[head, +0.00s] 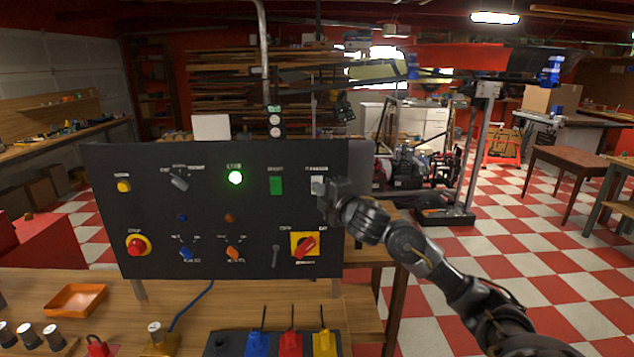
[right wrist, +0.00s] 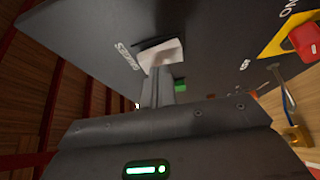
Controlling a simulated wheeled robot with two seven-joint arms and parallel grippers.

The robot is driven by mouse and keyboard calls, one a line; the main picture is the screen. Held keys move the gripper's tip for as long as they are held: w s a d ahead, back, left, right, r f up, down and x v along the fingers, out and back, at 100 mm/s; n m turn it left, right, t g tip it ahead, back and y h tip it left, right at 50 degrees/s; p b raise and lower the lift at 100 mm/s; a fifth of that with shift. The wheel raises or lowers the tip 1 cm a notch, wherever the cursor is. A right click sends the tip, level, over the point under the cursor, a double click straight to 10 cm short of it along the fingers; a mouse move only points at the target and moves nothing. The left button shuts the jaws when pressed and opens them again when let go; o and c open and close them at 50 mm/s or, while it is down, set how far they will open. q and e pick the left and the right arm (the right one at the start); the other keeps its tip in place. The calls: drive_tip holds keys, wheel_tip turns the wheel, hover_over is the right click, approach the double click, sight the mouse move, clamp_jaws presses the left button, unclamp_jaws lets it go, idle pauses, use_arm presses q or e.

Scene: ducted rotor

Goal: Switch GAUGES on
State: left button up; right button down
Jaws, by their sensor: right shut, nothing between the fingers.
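A dark upright control panel (head: 215,215) stands on the wooden bench. Near its top right is a white rocker switch (head: 317,184) under a small label that seems to read GAUGES. My right gripper (head: 325,203) is at the panel's right side, just below and in front of this switch. In the right wrist view the shut fingers (right wrist: 161,88) point at the white switch (right wrist: 163,54) and overlap its lower edge. I cannot tell whether they touch it, or which way the rocker is tipped. My left gripper is not in view.
Left of the white switch are a green switch (head: 276,185) and a lit green lamp (head: 235,177). Below is a red rotary switch (head: 305,246) on a yellow plate, beside a grey lever (head: 275,256). Blue (head: 256,343), red (head: 290,344) and yellow (head: 324,343) pieces stand in front.

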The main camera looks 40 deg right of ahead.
drive_tip(key=shift+w+d+r, duration=0.15)
drive_tip(key=shift+w+d, duration=0.05)
drive_tip(key=shift+d+r, duration=0.15)
drive_tip(key=shift+r, duration=0.25)
idle(0.5)
drive_tip(key=shift+f, duration=0.1)
drive_tip(key=shift+s+a+f+b, duration=0.1)
drive_tip(key=shift+a+f+b, duration=0.15)
drive_tip(key=shift+f, duration=0.2)
drive_tip(key=shift+s+a+f+b, duration=0.1)
drive_tip(key=shift+a+f+b, duration=0.1)
drive_tip(key=shift+f, duration=0.25)
drive_tip(key=shift+s+a, duration=0.15)
drive_tip(key=shift+s, duration=0.1)
drive_tip(key=shift+s+a+f+b, duration=0.55)
drive_tip(key=shift+s+a, duration=0.15)
drive_tip(key=shift+s, duration=0.2)
drive_tip(key=shift+s+a+f+b, duration=0.55)
drive_tip(key=shift+s+a, duration=0.1)
drive_tip(key=shift+s, duration=0.2)
